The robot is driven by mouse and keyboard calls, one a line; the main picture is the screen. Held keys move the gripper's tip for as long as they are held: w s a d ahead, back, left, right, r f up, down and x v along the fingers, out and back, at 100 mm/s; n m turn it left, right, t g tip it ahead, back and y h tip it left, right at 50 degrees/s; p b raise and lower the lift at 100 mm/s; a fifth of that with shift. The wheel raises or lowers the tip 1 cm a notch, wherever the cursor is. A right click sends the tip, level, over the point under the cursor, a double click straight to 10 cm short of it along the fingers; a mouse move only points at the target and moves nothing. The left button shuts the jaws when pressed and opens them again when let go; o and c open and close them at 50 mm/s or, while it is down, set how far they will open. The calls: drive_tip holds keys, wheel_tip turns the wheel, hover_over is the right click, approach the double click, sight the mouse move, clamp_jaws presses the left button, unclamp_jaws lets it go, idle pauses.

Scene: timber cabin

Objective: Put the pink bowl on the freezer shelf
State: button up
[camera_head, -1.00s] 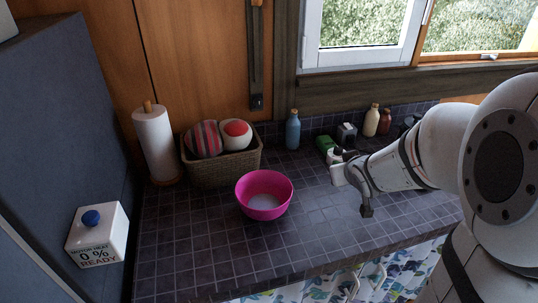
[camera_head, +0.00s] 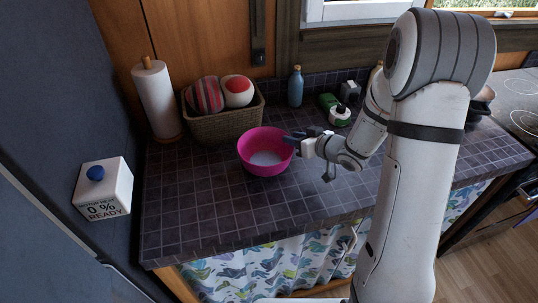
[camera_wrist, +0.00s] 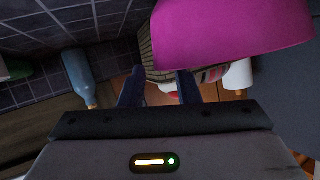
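The pink bowl (camera_head: 265,160) stands upright on the dark tiled counter, in front of the wicker basket. In the wrist view the bowl (camera_wrist: 230,28) fills the upper right. My gripper (camera_head: 296,140) is at the bowl's right rim in the head view. In the wrist view the fingers (camera_wrist: 158,85) are apart, with the basket showing in the gap. The bowl's edge lies close to the right finger; I cannot tell whether they touch. No freezer shelf can be made out.
A tall blue-grey cabinet (camera_head: 60,90) stands at the left, with a white blue-knobbed box (camera_head: 103,188) by it. Behind the bowl are a paper towel roll (camera_head: 157,100), the basket (camera_head: 228,124) and a blue bottle (camera_head: 295,87). The counter's front left (camera_head: 190,215) is clear.

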drive_tip(key=shift+x, duration=1.15)
drive_tip(key=shift+d, duration=0.1)
clamp_jaws()
drive_tip(key=shift+s, duration=0.1)
idle(0.3)
